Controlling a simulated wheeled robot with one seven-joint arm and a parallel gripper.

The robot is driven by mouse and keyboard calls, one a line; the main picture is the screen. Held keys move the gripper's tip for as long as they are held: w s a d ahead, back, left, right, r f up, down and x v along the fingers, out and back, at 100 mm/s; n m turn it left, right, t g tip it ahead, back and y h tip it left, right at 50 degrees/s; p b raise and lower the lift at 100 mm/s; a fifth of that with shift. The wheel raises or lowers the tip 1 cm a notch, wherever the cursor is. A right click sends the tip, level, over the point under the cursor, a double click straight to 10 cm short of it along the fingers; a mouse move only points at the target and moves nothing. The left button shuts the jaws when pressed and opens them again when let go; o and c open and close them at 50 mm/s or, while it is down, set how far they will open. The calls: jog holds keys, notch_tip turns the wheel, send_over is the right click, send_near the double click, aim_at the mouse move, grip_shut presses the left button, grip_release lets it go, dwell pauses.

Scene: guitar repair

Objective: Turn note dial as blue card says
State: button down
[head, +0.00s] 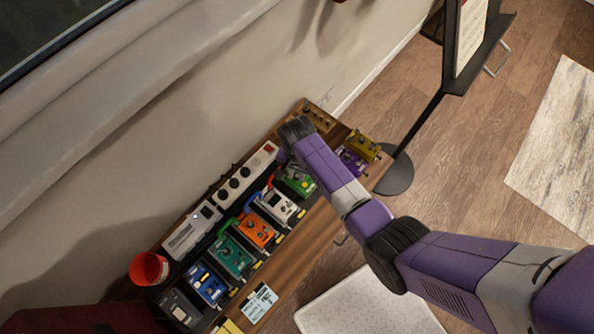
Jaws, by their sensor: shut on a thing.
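A light blue card (259,306) with dark writing lies at the front edge of the pedal board, at the bottom of the head view. Its writing is too small to read surely. My arm reaches from the lower right over the far end of the wooden board. My wrist covers the space beside the white power strip and the green pedal. My gripper's fingers are hidden beneath it, so what they touch does not show. I cannot make out the note dial; it may be behind my wrist or too small to tell.
Several pedals stand in a row, including an orange one (258,230) and a blue one (208,285). A white power strip (236,183) runs behind them. A red cup (149,268) stands at the left. A black stand (394,172) rises beyond the board. Wood floor lies right.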

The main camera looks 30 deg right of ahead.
aim_at(297, 175)
jog(key=shift+m, duration=0.4)
jog(key=c, duration=1.6)
grip_release()
notch_tip(297, 175, up, 8)
jog(key=shift+f+p, duration=0.1)
jog(key=shift+p, duration=0.2)
jog(key=shift+w, duration=0.1)
